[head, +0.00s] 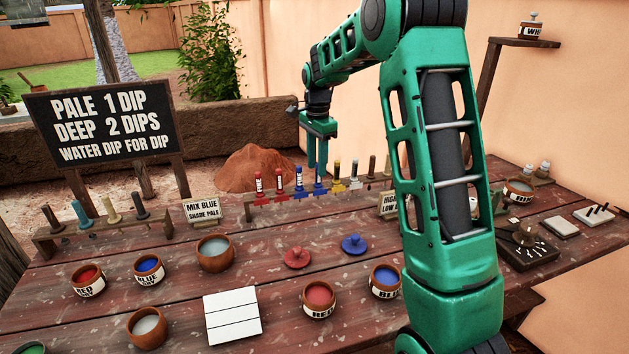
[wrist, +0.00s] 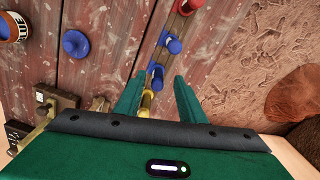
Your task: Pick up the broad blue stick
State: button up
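Two blue sticks stand upright in a low rack (head: 268,200) on the table, the left one (head: 298,178) and the right one (head: 318,180). In the wrist view they are the upper blue stick (wrist: 170,43) and the lower blue stick (wrist: 155,75). The upper one looks larger there, but I cannot tell for sure which is the broad one. My gripper (head: 317,166) hangs fingers down over the rack around the right blue stick's place in the head view. Its fingers (wrist: 157,88) are apart, with nothing clearly held between them.
Red sticks (head: 258,184) stand left of the blue ones, and a yellow stick (head: 337,171) stands right. A blue lid (head: 354,244) and red lid (head: 296,257) lie in front. Paint pots and a white tile (head: 232,317) stand nearer. A wall (head: 100,152) runs behind the table.

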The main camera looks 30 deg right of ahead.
aim_at(318, 184)
jog(key=shift+d+f, duration=0.15)
jog(key=shift+f, duration=1.65)
grip_shut()
notch_tip(318, 184, up, 10)
jog(key=shift+r, duration=0.1)
